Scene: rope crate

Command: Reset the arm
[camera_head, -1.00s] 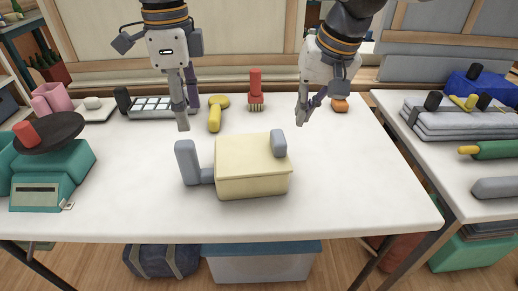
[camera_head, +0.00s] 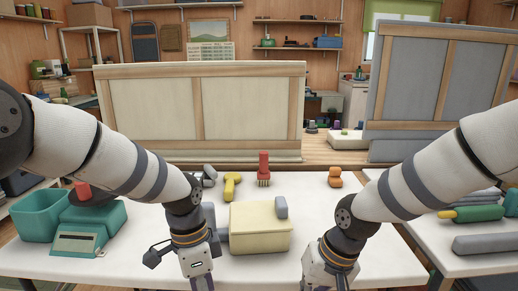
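My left arm comes in from the left, and its gripper (camera_head: 203,284) points down at the bottom edge of the view, in front of the table's near side. My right arm comes in from the right, and its gripper (camera_head: 318,287) also points down at the bottom edge. Both sets of fingertips are cut off by the frame, so their opening does not show. A pale yellow box (camera_head: 260,232) with a grey piece (camera_head: 281,208) at its right side sits on the white table (camera_head: 150,225) between the two arms. Neither gripper appears to touch the box.
A yellow tool (camera_head: 231,184), a red-handled brush (camera_head: 263,168) and an orange object (camera_head: 335,177) stand behind the box. A teal scale (camera_head: 85,228) is at the left. A side table at the right holds a green roller (camera_head: 472,213). A wooden panel (camera_head: 200,105) stands behind.

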